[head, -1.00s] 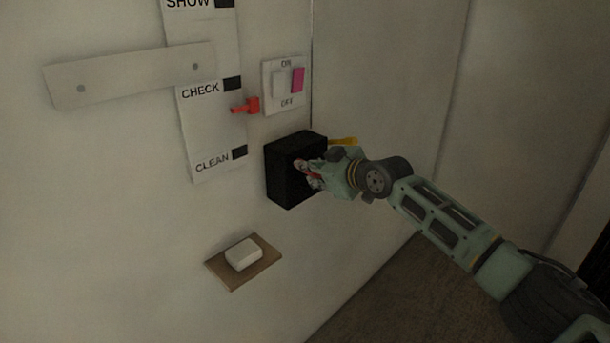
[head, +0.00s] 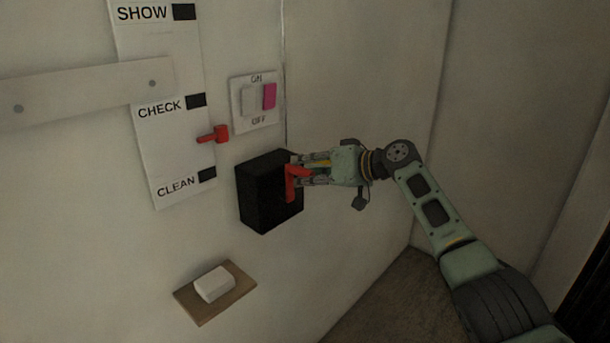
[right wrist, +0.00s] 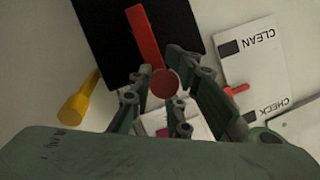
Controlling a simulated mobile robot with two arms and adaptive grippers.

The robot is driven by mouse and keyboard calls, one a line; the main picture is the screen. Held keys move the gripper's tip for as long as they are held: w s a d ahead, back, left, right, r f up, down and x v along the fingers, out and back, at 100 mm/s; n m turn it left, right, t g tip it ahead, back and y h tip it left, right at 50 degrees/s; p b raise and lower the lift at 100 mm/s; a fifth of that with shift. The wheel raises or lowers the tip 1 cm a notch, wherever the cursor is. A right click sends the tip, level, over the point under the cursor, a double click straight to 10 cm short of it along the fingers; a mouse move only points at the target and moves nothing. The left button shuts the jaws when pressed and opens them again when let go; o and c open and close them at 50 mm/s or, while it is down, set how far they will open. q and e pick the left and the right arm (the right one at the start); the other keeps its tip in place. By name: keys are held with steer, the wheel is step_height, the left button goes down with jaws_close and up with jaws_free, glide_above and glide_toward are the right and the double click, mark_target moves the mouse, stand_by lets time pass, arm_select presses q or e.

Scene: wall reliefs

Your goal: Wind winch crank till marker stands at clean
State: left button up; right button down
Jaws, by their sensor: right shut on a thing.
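The winch is a black box (head: 262,195) on the wall with a red crank (head: 290,184) on its face. My right gripper (head: 308,170) is shut on the crank's handle. In the right wrist view the crank arm (right wrist: 146,38) runs up from a round red knob (right wrist: 165,84) between the fingers (right wrist: 163,100). The red marker (head: 216,134) stands beside the white label strip (head: 171,136), between CHECK and CLEAN, about halfway. It also shows in the right wrist view (right wrist: 237,90). The CLEAN label (head: 176,187) is below the marker. My left gripper is out of view.
A switch plate marked ON and OFF (head: 249,98) sits above the box. A yellow peg (right wrist: 80,100) sticks out beside the box, mostly hidden in the head view. A small shelf (head: 236,296) with a white block (head: 214,285) is below. A bar (head: 80,92) crosses the strip.

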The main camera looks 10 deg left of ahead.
steer(key=shift+w+d+f+m, duration=0.3)
steer(key=shift+d+f+m, duration=0.05)
steer(key=shift+f+m, duration=0.2)
steer(key=c, duration=1.8)
jaws_free()
steer(key=shift+o, duration=0.2)
steer(key=shift+w+r, duration=0.1)
steer(key=shift+r, duration=0.1)
steer(key=shift+d+r, duration=0.1)
steer(key=v, duration=1.1)
steer(key=shift+d, duration=0.45)
